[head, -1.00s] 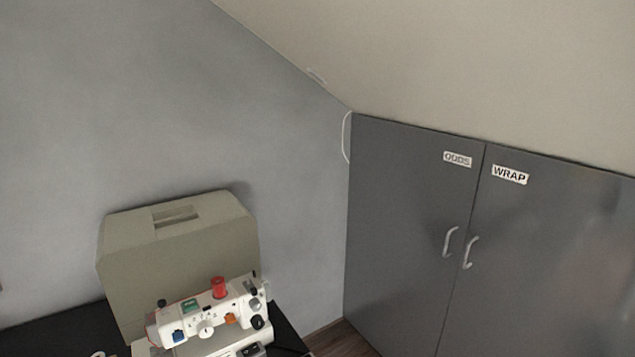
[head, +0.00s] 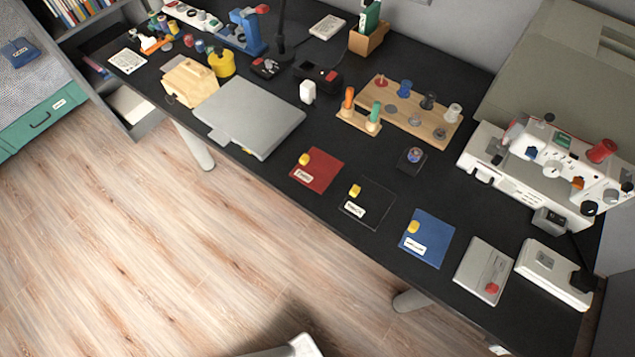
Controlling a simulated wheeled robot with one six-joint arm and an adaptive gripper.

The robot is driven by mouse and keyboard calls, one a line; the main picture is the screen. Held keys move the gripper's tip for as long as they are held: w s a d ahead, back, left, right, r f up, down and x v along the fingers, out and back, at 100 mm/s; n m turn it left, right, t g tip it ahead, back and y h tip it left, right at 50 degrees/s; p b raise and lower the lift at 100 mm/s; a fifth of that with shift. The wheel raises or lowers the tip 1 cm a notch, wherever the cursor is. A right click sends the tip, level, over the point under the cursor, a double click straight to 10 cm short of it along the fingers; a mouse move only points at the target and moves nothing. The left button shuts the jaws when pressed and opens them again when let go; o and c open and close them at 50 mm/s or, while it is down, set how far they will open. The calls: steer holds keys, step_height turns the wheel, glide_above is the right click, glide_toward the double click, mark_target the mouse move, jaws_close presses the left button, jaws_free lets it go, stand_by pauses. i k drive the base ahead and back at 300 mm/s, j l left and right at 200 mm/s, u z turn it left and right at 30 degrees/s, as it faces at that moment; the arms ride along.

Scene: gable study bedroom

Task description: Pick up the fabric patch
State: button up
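I cannot tell for sure which thing is the fabric patch. Three flat squares lie in a row along the front of the black table: a red square (head: 322,174), a black square (head: 377,199) and a blue square (head: 437,240). Each bears a small yellow piece and a white label too small to read. A small dark square (head: 402,166) with a round thing on it lies behind the row. My gripper is not in view; only a pale part of my own body shows at the bottom edge.
The black table (head: 275,158) also holds a closed grey laptop-like slab (head: 250,115), a wooden spool rack (head: 435,127), a white sewing machine (head: 545,170), a grey box (head: 484,268) and a white box (head: 552,272). The wooden floor (head: 130,250) in front is clear.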

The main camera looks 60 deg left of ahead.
mark_target(368, 202)
steer(key=u, duration=1.05)
